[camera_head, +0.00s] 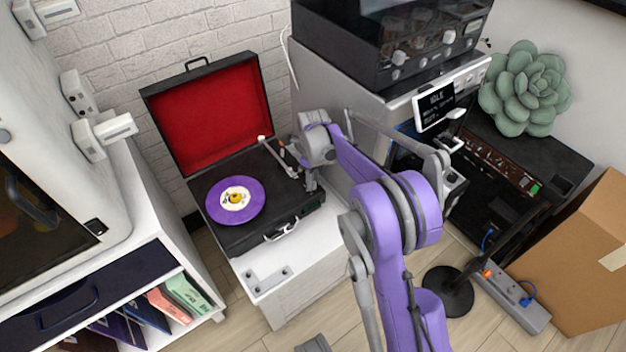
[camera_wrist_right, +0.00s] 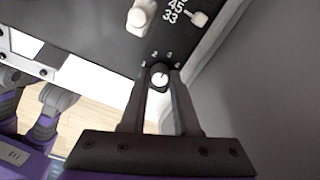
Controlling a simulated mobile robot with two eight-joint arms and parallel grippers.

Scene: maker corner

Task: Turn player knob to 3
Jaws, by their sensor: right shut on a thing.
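The record player is an open black case (camera_head: 255,238) with a red-lined lid (camera_head: 215,118) and a purple record (camera_head: 222,208) on it. In the right wrist view, a small dark knob (camera_wrist_right: 159,75) with a white mark sits on the black player deck (camera_wrist_right: 85,30), with small numbers around it. My right gripper (camera_wrist_right: 160,82) is shut on this knob, one finger on each side. I cannot tell which number the mark points to. In the head view my right gripper (camera_head: 311,182) is at the player's right edge; the knob is hidden there. My left gripper does not show.
The tonearm (camera_head: 277,158) is just left of my right gripper. A white knob (camera_wrist_right: 141,17) and a small speed switch (camera_wrist_right: 198,19) are nearby on the deck. A white cabinet (camera_head: 295,268) carries the player. A grey cabinet with a black amplifier (camera_head: 385,40) stands behind my arm.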

